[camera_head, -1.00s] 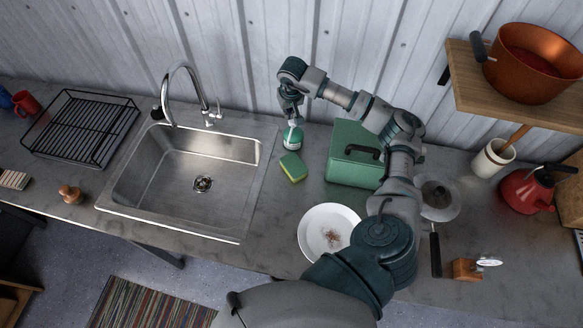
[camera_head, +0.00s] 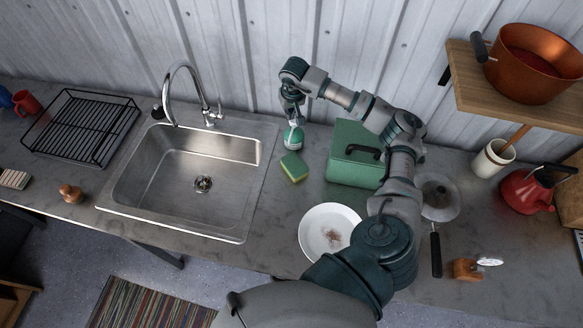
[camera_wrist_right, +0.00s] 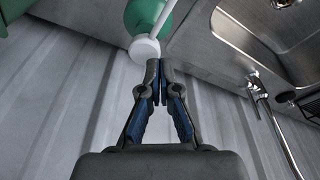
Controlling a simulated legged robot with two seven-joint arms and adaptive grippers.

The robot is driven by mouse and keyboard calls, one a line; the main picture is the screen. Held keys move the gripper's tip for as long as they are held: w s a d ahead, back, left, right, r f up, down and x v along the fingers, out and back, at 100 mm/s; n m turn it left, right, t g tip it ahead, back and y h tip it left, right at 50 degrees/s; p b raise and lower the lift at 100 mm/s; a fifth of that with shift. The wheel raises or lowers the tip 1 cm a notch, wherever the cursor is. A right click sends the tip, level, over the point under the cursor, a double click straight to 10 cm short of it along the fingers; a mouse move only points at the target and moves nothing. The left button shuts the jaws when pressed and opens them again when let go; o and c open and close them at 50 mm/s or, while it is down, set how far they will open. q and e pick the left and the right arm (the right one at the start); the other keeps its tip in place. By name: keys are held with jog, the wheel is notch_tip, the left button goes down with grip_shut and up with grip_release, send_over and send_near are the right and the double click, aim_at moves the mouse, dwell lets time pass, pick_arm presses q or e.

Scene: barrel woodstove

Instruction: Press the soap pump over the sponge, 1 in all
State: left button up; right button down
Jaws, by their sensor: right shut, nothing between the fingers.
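The soap pump bottle (camera_head: 293,138), green with a white top, stands on the counter behind the sponge. The sponge (camera_head: 294,167), green and yellow, lies just in front of it. My right gripper (camera_head: 292,115) points down at the top of the bottle. In the right wrist view its closed fingertips (camera_wrist_right: 155,70) are at the white pump head (camera_wrist_right: 145,49), with the green bottle (camera_wrist_right: 146,15) beyond. The fingers are shut with nothing between them. I cannot tell whether they touch the pump head. My left gripper is not in view.
A steel sink (camera_head: 188,185) with a tap lies left of the sponge. A green box (camera_head: 355,166) stands close on the right. A white plate (camera_head: 312,236) with brown residue is in front. A dish rack (camera_head: 82,128) sits at far left.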

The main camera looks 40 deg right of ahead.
aim_at(292, 122)
jog(key=shift+d+f, duration=0.1)
jog(key=shift+f, duration=0.15)
jog(key=shift+d+f, duration=0.25)
jog(key=shift+d, duration=0.1)
jog(key=d+f+b, duration=0.1)
jog(key=d+f, duration=0.1)
jog(key=d, duration=0.1)
jog(key=shift+f, duration=0.1)
jog(key=shift+a+f, duration=0.1)
jog(key=shift+a, duration=0.1)
jog(key=shift+a+b, duration=0.3)
jog(key=shift+a, duration=0.05)
jog(key=shift+a+f+b, duration=0.2)
jog(key=shift+a+b, duration=0.1)
jog(key=shift+a, duration=0.7)
jog(key=shift+f, duration=0.15)
jog(key=shift+s+d, duration=0.1)
jog(key=shift+d, duration=0.45)
jog(key=shift+s+d+r, duration=0.1)
jog(key=shift+d+r, duration=0.15)
jog(key=shift+r+p, duration=0.25)
jog(key=shift+p, duration=0.25)
jog(key=shift+w+r+p, duration=0.2)
jog(key=shift+r+p, duration=0.35)
jog(key=shift+r, duration=0.3)
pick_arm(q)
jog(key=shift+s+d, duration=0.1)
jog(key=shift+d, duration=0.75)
pick_arm(e)
jog(key=shift+a+r, duration=0.15)
